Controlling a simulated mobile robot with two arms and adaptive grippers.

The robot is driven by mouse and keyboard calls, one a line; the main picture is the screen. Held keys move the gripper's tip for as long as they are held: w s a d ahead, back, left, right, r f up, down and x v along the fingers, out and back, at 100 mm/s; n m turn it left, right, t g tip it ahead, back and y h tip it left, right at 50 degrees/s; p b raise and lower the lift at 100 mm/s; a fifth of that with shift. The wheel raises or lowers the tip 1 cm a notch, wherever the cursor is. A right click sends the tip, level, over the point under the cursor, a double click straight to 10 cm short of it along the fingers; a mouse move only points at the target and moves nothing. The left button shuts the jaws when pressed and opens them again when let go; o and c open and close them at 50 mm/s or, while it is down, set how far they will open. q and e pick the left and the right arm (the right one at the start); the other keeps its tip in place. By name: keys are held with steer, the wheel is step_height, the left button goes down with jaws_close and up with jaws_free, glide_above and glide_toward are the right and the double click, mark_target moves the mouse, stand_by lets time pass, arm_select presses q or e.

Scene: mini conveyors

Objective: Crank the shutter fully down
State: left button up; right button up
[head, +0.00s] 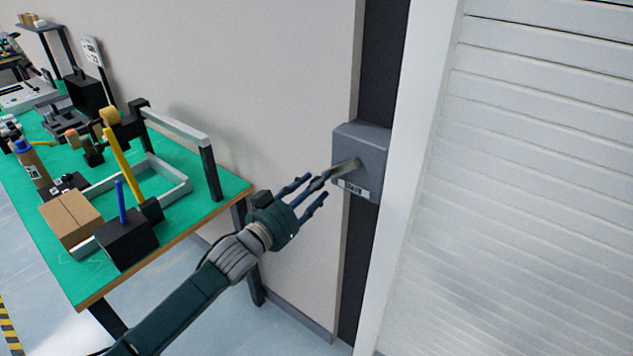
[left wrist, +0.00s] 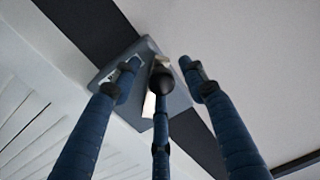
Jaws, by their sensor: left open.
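The shutter (head: 540,180) is a panel of white slats at the right of the head view; its bottom edge is not clearly seen. A grey crank box (head: 372,150) with a small label is mounted on the dark post left of it. A short crank arm (head: 346,170) sticks out from the box front. My left gripper (head: 322,186) is open, its blue fingers pointing at the crank. In the left wrist view a dark knob (left wrist: 163,77) appears between the open fingers (left wrist: 160,85), in front of the box (left wrist: 178,100); contact cannot be told.
A green-topped workbench (head: 232,185) with a tray frame, a cardboard box (head: 70,217), a black block (head: 126,242) and tools stands at the left. The beige wall (head: 290,80) runs behind it. Open floor (head: 215,325) shows below my left arm.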

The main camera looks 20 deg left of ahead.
arm_select(q)
steer(key=shift+w+d, duration=0.15)
steer(key=shift+w, duration=0.25)
jaws_close()
steer(key=shift+f, duration=0.1)
arm_select(e)
steer(key=shift+a+r, duration=0.1)
steer(key=shift+a, duration=0.2)
steer(key=shift+d, duration=0.1)
